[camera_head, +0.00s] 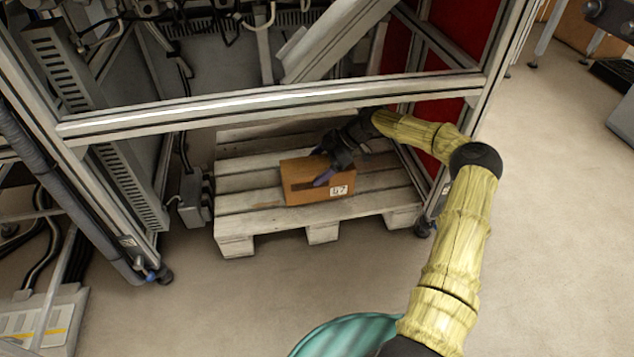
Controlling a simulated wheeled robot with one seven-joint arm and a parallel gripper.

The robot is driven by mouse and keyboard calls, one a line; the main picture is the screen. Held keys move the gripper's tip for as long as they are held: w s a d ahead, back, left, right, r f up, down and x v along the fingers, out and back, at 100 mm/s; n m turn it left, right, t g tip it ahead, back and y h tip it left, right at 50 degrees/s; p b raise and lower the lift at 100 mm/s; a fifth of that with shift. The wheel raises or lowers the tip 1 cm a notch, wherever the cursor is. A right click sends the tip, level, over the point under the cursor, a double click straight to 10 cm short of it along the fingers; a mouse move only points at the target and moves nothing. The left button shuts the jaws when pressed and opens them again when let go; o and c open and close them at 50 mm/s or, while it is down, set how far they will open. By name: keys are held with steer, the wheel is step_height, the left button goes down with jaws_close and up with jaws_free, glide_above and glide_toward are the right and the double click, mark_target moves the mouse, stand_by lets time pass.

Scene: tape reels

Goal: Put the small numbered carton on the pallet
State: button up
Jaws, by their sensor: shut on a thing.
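The small carton (300,190) is brown, with a dark strip and a white numbered label on its front. It is on the wooden pallet (240,224), near the middle of its front part, and looks upright. Whether its whole underside touches the slats cannot be told. My gripper (322,166) reaches in from the right and is shut on the carton at its top and front. The far finger is mostly hidden behind the carton and the gripper body.
A metal frame with a horizontal beam (270,108) stands above and around the pallet. My arm passes close to its right post (490,60). A grey box with cables (190,200) stands left of the pallet. The floor (240,300) in front is clear.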

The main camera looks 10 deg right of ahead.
step_height(320, 180, down, 2)
steer(key=shift+d+f+b, duration=0.1)
steer(key=shift+d+b, duration=0.05)
steer(key=shift+b, duration=0.3)
steer(key=shift+w+d, duration=0.1)
step_height(320, 180, down, 4)
steer(key=b, duration=0.3)
steer(key=shift+r, duration=0.2)
steer(key=o, duration=1.9)
steer(key=shift+f, duration=0.2)
